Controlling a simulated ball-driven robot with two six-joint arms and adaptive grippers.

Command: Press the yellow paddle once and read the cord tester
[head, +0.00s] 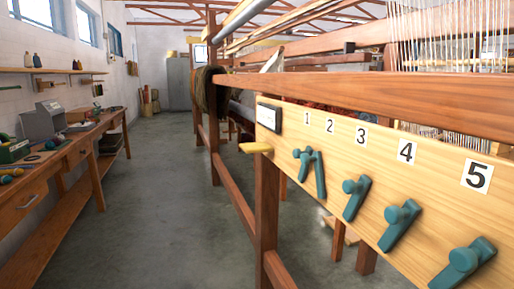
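Neither of my grippers is in view.
The board hangs on a large wooden loom frame (266,220) on the right. A workbench (75,150) along the left wall carries a grey device (43,120), yarn balls and small tools. The grey floor (170,190) between bench and loom is clear.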

